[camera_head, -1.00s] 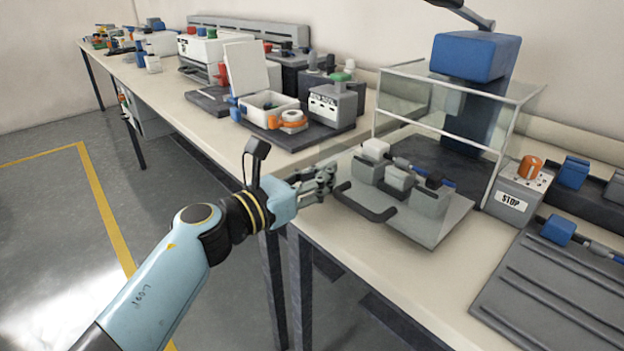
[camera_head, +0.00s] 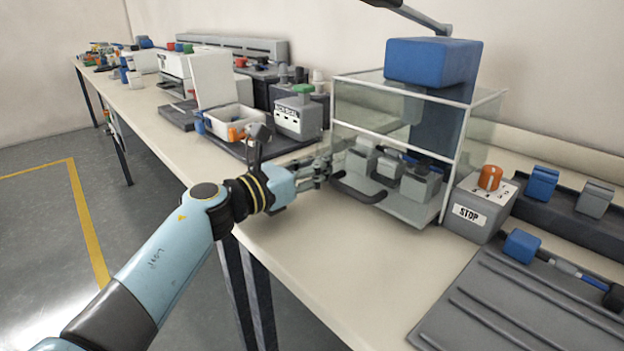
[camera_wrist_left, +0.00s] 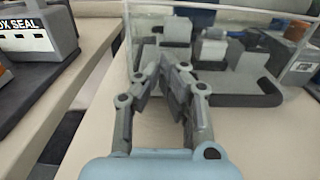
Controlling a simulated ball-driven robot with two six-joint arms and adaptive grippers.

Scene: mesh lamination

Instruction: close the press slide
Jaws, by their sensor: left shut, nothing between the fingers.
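The press (camera_head: 432,62) has a blue head above a clear-walled guard box. Its grey slide (camera_head: 408,208) lies mostly inside the box, with its front edge near the box's front. The slide carries grey blocks (camera_head: 420,183) and has a dark bar handle (camera_head: 357,192) at its front; the handle also shows in the left wrist view (camera_wrist_left: 245,99). My left gripper (camera_head: 326,168) is shut and empty beside the handle's left end, close to the box's front left corner. Whether it touches the slide I cannot tell. In the left wrist view its fingertips (camera_wrist_left: 168,62) meet. My right gripper is not in view.
A control box marked STOP with an orange knob (camera_head: 490,178) stands right of the press. A ridged grey tray (camera_head: 520,300) lies at front right. A white bin (camera_head: 235,122) and a labelled grey box (camera_head: 300,117) stand left. The bench front (camera_head: 320,260) is clear.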

